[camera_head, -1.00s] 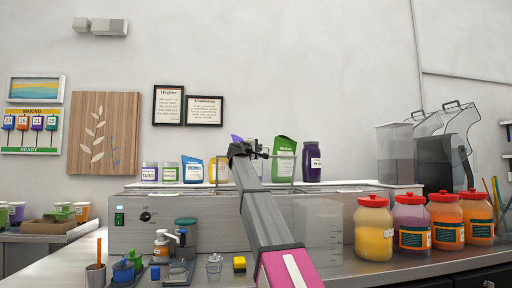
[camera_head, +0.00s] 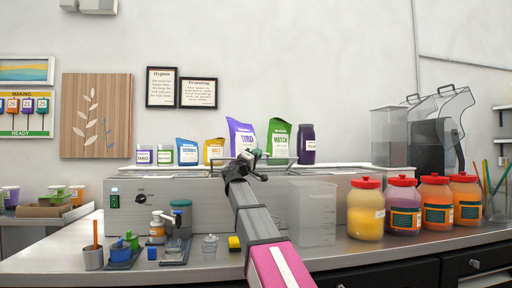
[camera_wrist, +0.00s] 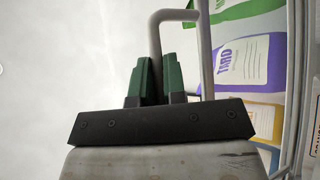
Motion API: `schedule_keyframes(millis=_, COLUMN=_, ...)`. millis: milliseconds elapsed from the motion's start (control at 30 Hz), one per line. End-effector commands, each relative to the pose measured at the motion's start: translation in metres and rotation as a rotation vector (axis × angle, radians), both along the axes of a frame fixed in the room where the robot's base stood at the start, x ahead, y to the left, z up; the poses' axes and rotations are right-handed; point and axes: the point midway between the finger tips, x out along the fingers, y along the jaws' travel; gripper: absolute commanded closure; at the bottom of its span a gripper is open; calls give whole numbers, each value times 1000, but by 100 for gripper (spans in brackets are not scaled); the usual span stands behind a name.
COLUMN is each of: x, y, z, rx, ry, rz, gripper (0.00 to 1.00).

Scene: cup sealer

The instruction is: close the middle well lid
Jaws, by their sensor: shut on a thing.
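The steel well unit (camera_head: 165,207) stands along the back of the counter. My gripper (camera_head: 252,163) is over its middle, in front of the purple and green bags. In the wrist view, the dark green fingers of my gripper (camera_wrist: 158,82) are closed on a grey bent bar handle (camera_wrist: 205,50). The handle runs down between the fingers and bends over to the right. In the head view my arm covers most of the middle well area. The middle lid's plate and its angle cannot be made out.
Behind the wells stand a purple bag (camera_head: 241,136), a green bag (camera_head: 279,139) and a dark jar (camera_head: 307,144). A clear container (camera_head: 313,212) stands right of my arm, with red-lidded jars (camera_head: 366,208) beyond. Small bottles and cups crowd the counter at left.

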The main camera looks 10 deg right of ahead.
Motion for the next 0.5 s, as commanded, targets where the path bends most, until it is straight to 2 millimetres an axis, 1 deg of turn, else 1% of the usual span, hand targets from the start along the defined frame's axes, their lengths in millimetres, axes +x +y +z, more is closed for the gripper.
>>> schedule_keyframes(millis=33, x=-8, y=-1, z=-12, rx=0, ry=3, rz=-2, gripper=100)
schedule_keyframes(millis=200, x=-17, y=-1, z=-44, rx=-1, ry=3, rz=-2, gripper=100)
schedule_keyframes(millis=400, x=-21, y=-1, z=-73, rx=-2, ry=4, rz=-3, gripper=100)
schedule_keyframes(millis=500, x=-22, y=-1, z=-83, rx=-3, ry=3, rz=-5, gripper=100)
